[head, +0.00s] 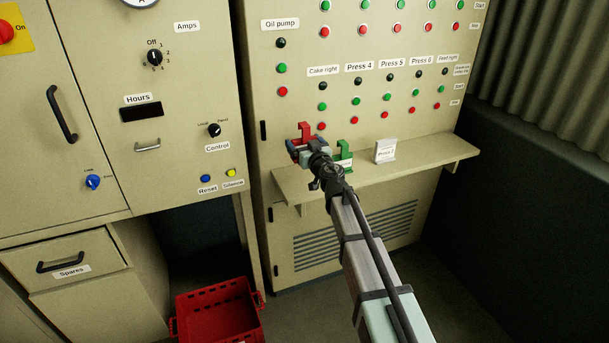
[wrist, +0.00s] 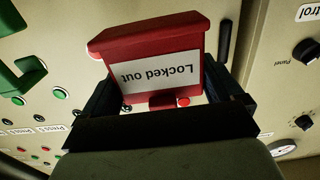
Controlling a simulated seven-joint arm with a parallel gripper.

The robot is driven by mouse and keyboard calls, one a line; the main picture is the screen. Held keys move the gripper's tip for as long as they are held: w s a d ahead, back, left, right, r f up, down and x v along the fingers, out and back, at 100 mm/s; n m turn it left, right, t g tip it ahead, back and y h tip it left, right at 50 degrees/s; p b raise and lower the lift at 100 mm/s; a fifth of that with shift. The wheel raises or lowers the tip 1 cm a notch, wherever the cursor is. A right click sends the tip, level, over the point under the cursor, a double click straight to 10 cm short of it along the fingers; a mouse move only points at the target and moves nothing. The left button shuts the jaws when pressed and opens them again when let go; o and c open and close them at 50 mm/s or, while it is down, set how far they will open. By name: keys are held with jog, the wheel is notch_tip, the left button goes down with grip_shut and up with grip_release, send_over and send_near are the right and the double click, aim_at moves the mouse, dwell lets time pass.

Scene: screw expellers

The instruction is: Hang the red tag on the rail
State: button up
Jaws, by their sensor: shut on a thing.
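The red tag (head: 305,131) is in my gripper (head: 304,148), above the left end of the shelf and in front of the panel. In the wrist view the red tag (wrist: 150,42) sits between the two dark fingers of my gripper (wrist: 165,92), which is shut on it. Its white "Locked out" label reads upside down in that view. I cannot make out a separate rail in either view.
A beige shelf (head: 415,160) juts from the panel. A green tag (head: 343,151) and a white "Press 2" card (head: 385,152) stand on it. A red crate (head: 217,312) is on the floor. Switches and buttons cover the panel.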

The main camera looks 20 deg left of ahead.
jog(key=shift+f, duration=4.5)
jog(key=shift+f, duration=0.15)
jog(key=o, duration=0.7)
